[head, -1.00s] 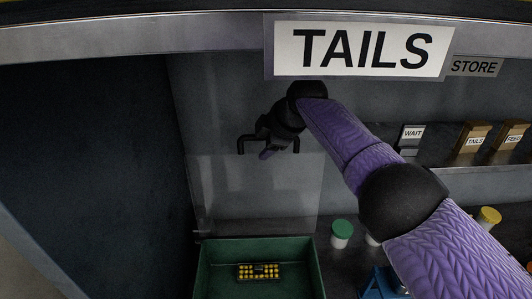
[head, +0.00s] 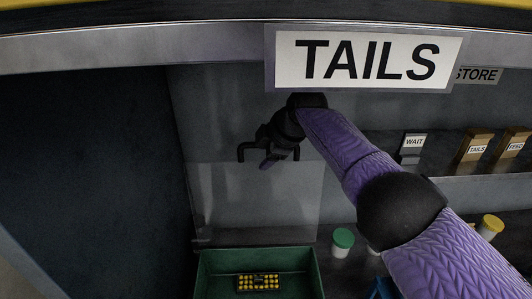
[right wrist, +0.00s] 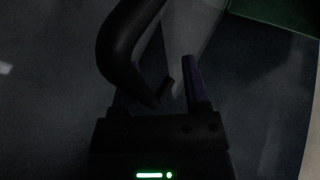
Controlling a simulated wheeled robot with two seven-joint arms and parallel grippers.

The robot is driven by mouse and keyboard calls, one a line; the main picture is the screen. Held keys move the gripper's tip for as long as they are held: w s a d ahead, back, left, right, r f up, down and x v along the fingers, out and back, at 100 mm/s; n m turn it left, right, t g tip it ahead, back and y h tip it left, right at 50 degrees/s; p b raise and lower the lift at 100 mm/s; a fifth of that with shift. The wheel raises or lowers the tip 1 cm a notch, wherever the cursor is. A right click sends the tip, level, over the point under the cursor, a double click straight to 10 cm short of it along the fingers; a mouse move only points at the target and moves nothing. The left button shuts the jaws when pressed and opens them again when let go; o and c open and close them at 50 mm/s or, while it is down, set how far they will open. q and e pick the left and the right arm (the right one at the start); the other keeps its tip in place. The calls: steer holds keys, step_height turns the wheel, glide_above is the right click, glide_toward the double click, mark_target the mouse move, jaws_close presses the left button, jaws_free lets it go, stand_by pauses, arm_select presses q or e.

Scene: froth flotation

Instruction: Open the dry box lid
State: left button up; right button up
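The dry box is a green open-topped box (head: 312,262) at the bottom of the head view. Its clear lid (head: 250,208) stands upright behind it, so the box is open. A black bent handle (head: 243,149) shows at the lid's top edge; it also shows large in the right wrist view (right wrist: 118,38). My right gripper (head: 268,161) is at this handle. In the right wrist view its purple fingers (right wrist: 170,92) stand apart, with the handle's end close to or between them; contact is unclear. My left gripper is not in view.
A yellow-dotted black block (head: 258,283) lies in the box. A green-capped jar (head: 342,243) and a yellow-capped jar (head: 490,227) stand to the right. A shelf holds a WAIT holder (head: 411,147) and brown labelled holders (head: 476,147). A TAILS sign (head: 368,60) hangs above.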

steer(key=shift+s+d+r, duration=0.15)
steer(key=shift+s+r, duration=0.05)
steer(key=shift+r, duration=0.35)
steer(key=v, duration=0.8)
steer(key=shift+s+d+r, duration=0.2)
steer(key=shift+r, duration=0.05)
